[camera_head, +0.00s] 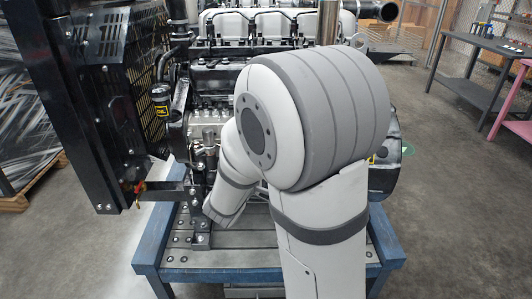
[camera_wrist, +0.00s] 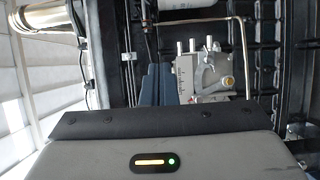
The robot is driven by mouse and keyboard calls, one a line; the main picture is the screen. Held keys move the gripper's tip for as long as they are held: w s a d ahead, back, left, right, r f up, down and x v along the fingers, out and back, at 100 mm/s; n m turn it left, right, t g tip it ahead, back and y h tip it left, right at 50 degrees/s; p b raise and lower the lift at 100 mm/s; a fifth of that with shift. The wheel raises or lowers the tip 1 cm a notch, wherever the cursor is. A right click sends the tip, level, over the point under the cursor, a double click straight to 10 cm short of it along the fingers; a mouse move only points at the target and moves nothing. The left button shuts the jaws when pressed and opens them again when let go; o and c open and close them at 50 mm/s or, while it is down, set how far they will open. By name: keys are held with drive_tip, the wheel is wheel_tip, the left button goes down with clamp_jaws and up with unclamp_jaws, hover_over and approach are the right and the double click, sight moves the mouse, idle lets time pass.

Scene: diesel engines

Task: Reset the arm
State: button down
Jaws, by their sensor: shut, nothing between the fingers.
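My arm (camera_head: 320,120), white and grey, stands in front of the diesel engine (camera_head: 215,75) in the head view and covers part of it. Its forearm points down and left toward the engine's lower front. My gripper is hidden in the head view. In the wrist view my gripper (camera_wrist: 158,70) shows as two blue-grey fingers close together beyond the grey housing, which has a yellow and a green light. The fingers are shut and empty.
The engine stands on a blue-framed bench (camera_head: 155,245). A black radiator guard (camera_head: 110,85) rises close on the left. A pallet (camera_head: 25,190) with a wrapped load is at far left.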

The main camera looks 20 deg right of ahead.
idle(0.4)
drive_tip(key=s+d+r+m+g+y+p, duration=0.1)
drive_tip(key=s+d+r+m+g+p, duration=0.15)
drive_tip(key=s+g, duration=0.4)
drive_tip(key=s+d+r+m+g+y+p, duration=0.15)
drive_tip(key=s+m+g+p, duration=0.25)
drive_tip(key=s, duration=0.5)
drive_tip(key=s+a+r+m+y+p, duration=0.1)
drive_tip(key=s+a+r+y+p, duration=0.1)
drive_tip(key=a+y, duration=0.3)
drive_tip(key=s+a+r+m+y+p, duration=0.1)
drive_tip(key=s+a+y+p, duration=0.3)
drive_tip(key=a, duration=0.4)
drive_tip(key=shift+s+a+r+t+y, duration=0.15)
drive_tip(key=shift+a+r+t+y, duration=0.4)
drive_tip(key=shift+y, duration=0.3)
drive_tip(key=shift+d, duration=0.15)
